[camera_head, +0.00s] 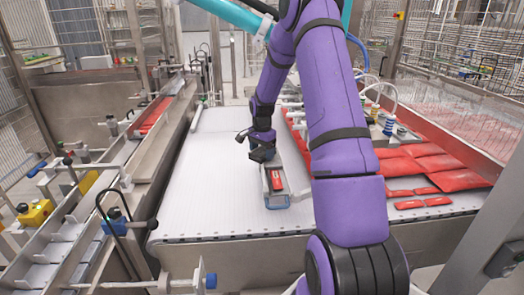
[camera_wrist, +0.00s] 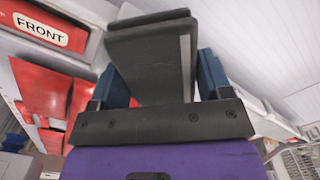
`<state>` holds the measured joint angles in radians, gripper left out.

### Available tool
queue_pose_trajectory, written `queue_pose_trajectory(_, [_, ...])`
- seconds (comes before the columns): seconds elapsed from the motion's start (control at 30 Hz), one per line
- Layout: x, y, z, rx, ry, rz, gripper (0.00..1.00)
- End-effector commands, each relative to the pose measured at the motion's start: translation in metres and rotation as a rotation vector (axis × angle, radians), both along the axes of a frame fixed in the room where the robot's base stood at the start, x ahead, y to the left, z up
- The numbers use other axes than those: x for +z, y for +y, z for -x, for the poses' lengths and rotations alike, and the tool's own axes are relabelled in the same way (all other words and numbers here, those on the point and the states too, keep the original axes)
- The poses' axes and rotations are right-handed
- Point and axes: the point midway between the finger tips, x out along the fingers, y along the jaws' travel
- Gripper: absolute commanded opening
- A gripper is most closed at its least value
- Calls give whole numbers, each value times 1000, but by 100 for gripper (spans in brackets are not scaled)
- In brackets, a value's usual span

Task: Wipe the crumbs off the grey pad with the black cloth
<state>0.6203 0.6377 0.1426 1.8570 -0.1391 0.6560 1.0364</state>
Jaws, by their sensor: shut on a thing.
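My gripper (camera_head: 262,148) is over the white conveyor, just behind a small grey tray with a blue front edge (camera_head: 278,202). In the wrist view my gripper (camera_wrist: 161,76) has blue fingers on either side of a dark, folded-looking piece, which I take for the black cloth (camera_wrist: 148,48). The gripper is shut on it. In the head view the cloth is a small dark shape at the gripper and cannot be told apart from it. I cannot make out a grey pad or crumbs for certain in either view. Whether the cloth touches the surface below is unclear.
A red packet (camera_head: 277,181) lies in the small tray. Red pouches (camera_head: 425,163) cover the right side, partly behind my arm. A red "FRONT" label (camera_wrist: 41,31) shows in the wrist view. The white conveyor (camera_head: 205,190) is clear to the left. Metal rails (camera_head: 172,150) border it.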

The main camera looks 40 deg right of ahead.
Motion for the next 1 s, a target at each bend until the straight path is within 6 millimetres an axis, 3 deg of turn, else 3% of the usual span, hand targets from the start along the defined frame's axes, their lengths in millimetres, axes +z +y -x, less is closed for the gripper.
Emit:
queue_pose_trajectory(0.63, [-8,-2,1,0,1,0,53])
queue_pose_trajectory(1.0, [-7,-22,17,-2,1,0,53])
